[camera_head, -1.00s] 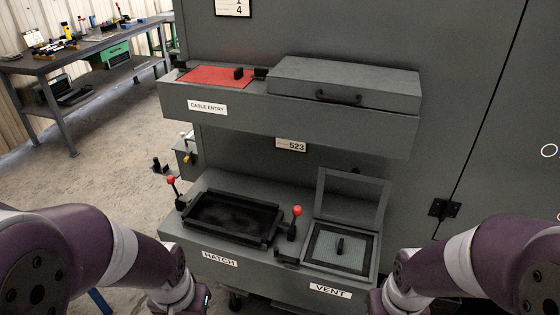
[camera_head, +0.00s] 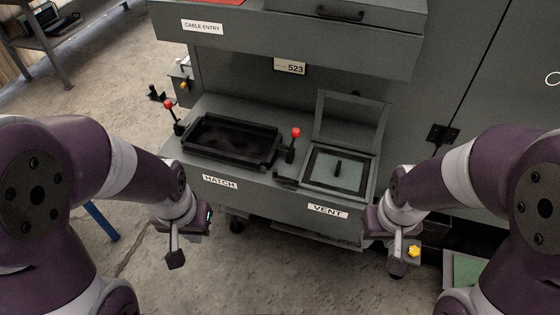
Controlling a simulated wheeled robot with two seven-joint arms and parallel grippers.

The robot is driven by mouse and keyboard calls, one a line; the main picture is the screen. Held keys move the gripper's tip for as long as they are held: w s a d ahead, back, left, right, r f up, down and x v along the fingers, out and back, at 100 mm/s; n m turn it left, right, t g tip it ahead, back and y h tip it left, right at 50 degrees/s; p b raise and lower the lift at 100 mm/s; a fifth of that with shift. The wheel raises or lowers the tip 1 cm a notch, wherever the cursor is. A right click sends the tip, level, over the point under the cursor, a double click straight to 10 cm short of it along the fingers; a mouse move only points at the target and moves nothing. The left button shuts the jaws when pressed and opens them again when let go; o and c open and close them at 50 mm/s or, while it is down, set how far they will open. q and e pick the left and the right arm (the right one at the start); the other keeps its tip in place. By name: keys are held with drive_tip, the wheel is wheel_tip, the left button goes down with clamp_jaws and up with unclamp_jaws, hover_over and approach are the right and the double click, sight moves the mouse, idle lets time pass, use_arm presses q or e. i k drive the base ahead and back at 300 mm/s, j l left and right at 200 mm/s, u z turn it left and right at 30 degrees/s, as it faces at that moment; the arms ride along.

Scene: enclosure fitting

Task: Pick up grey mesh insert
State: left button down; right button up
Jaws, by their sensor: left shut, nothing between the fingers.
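A pale grey-green mesh insert (camera_head: 347,172) with a black upright handle sits in the dark frame of the VENT opening, at the right of the lower ledge. An empty-looking raised grey frame (camera_head: 352,119) stands behind it. My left gripper (camera_head: 175,259) hangs in front of the HATCH end of the ledge, shut and empty, well away from the mesh. My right gripper (camera_head: 397,268) hangs in front of and below the VENT, to the right of the mesh and apart from it. A yellow knob (camera_head: 414,251) shows beside its fingers; whether they hold anything is unclear.
The black-framed HATCH (camera_head: 232,140) lies left of the VENT, with red-knobbed levers (camera_head: 295,133) at its sides. The CABLE ENTRY shelf (camera_head: 290,30) overhangs behind. The floor in front is clear.

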sight(327, 169)
drive_tip(key=i+l+z, duration=0.4)
drive_tip(key=i+l, duration=0.7)
